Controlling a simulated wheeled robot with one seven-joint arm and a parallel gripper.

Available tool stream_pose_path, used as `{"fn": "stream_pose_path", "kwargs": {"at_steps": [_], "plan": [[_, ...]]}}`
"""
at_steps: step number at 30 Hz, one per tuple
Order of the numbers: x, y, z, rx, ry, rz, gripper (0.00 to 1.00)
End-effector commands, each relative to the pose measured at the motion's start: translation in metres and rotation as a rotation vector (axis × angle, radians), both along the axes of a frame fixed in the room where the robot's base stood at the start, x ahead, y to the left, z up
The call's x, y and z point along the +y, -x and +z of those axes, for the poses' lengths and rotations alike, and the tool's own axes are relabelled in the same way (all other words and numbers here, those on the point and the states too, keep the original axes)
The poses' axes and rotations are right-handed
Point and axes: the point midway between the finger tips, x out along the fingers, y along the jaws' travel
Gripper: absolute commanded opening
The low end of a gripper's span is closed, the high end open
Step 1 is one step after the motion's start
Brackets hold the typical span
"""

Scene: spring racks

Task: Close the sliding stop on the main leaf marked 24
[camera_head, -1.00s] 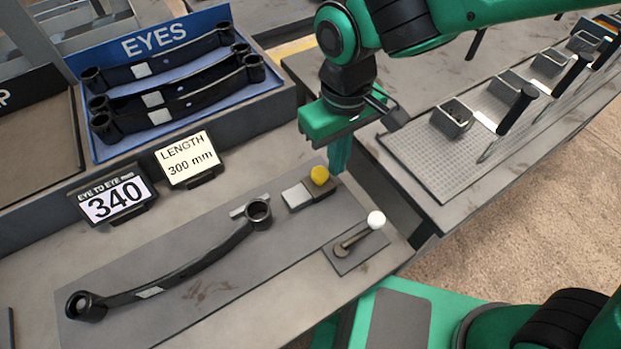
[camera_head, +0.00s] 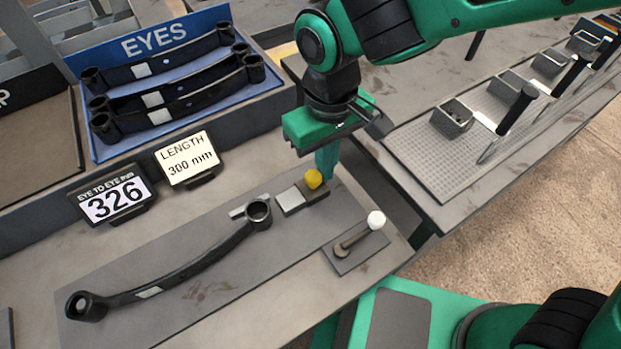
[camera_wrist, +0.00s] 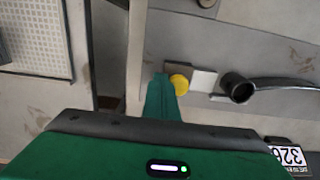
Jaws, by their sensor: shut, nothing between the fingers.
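The main leaf (camera_head: 190,268), a long curved black bar with an eye at each end, lies on a grey plate on the bench. A small pale label sits on it, too small to read. The sliding stop (camera_head: 301,196), a grey block with a yellow knob (camera_head: 313,179), stands just beyond the leaf's right eye (camera_head: 258,213), with a gap between. My gripper (camera_head: 327,165) is shut and empty, pointing down, its fingers against or very close to the knob on the side away from the leaf. The wrist view shows the fingers (camera_wrist: 163,98) right beside the knob (camera_wrist: 179,83).
The display (camera_head: 113,205) reads 326 and a card (camera_head: 188,160) reads LENGTH 300 mm. A white-knobbed lever (camera_head: 362,235) stands on the plate's front right. The blue EYES rack (camera_head: 205,100) holds several leaves behind. A perforated board (camera_head: 420,160) lies at right.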

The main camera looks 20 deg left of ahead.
Motion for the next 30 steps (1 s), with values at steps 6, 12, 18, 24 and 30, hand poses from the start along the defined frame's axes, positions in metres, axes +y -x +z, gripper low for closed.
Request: {"fn": "stream_pose_path", "kwargs": {"at_steps": [6, 12, 18, 24, 30], "plan": [[0.004, 0.005, 0.000, 0.000, 0.000, 0.003, 0.00], [0.007, 0.009, 0.000, 0.000, 0.000, 0.002, 0.00], [0.010, 0.013, 0.000, 0.000, 0.000, 0.002, 0.00], [0.014, 0.016, 0.000, 0.001, 0.001, 0.002, 0.00], [0.015, 0.018, 0.000, 0.001, -0.001, 0.003, 0.00]]}}
